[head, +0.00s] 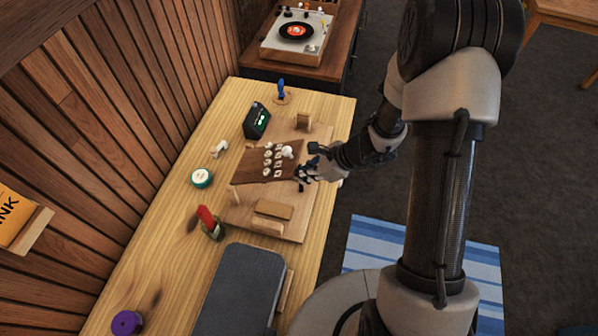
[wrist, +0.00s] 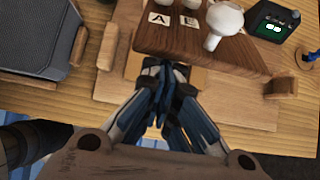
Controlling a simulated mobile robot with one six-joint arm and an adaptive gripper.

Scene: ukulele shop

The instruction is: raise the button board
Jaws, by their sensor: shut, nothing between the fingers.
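The button board (head: 256,162) is a dark brown wooden panel with rows of white buttons and letter tiles and one larger white knob (head: 287,152). It sits over a pale wooden base (head: 296,232) on the table. In the wrist view, the button board (wrist: 205,50) shows its near edge, tiles A and E and the white knob (wrist: 225,20). My gripper (head: 303,182) is at the board's right edge in the head view. In the wrist view, my gripper (wrist: 168,80) is shut and empty, its tips close to the near edge; I cannot tell if they touch it.
Wooden blocks (head: 274,210) stand on the base. A small dark device with a green display (head: 256,121) is behind the board. A teal round tin (head: 202,178), a red item (head: 206,217) and a grey case (head: 240,290) lie around it. A record player (head: 298,32) stands beyond.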

